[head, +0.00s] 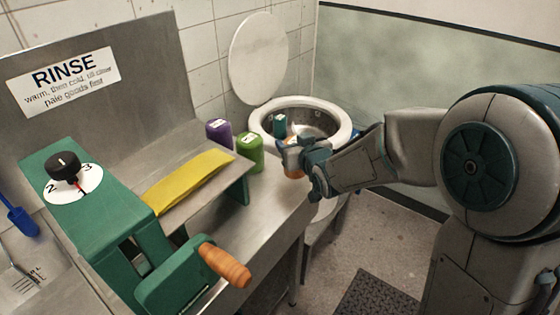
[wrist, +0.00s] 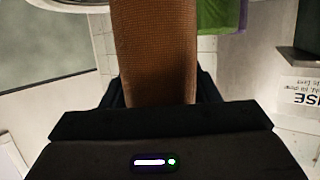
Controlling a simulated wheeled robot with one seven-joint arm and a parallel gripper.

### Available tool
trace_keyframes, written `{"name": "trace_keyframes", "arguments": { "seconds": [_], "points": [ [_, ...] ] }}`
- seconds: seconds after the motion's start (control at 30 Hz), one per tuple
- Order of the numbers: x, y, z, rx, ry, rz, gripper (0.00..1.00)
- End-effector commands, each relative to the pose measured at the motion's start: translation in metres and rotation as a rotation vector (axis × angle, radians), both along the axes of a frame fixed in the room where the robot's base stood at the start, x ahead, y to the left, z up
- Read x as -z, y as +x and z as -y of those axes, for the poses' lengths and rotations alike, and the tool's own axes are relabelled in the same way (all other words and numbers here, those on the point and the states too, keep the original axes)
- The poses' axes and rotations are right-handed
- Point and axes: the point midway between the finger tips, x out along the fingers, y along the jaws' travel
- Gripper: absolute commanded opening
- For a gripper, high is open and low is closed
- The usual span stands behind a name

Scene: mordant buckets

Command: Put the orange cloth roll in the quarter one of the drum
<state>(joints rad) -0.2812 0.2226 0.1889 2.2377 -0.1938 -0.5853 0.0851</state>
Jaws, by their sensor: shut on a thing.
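My gripper (head: 300,160) is shut on the orange cloth roll (head: 292,173), just in front of the drum and above the counter's far end. In the wrist view the orange roll (wrist: 155,50) stands between the fingers and reaches up to the top edge. The drum (head: 263,109) is a round, open-topped tub with a pale rim, and its lid (head: 258,58) is raised behind it. A teal roll (head: 280,125) stands inside at the left. My gripper and arm hide the drum's near right side. I cannot read any quarter numbers.
A yellow cloth (head: 190,181) lies on the sloped metal board. A green wringer with an orange handle (head: 224,265) stands nearer. Something blue shows behind my arm.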

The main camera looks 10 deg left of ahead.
Motion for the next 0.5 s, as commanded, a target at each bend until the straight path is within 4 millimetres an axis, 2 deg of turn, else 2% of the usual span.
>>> {"name": "trace_keyframes", "arguments": {
  "seconds": [0.1,0.2,0.33,0.5],
  "points": [
    [0.011,-0.002,-0.020,-0.004,0.000,-0.002,0.29],
    [0.016,-0.002,-0.028,-0.001,0.000,-0.001,0.29],
    [0.023,-0.002,-0.030,0.003,-0.002,-0.001,0.29],
    [0.046,-0.002,-0.030,0.002,-0.003,-0.003,0.29]
  ]
}}
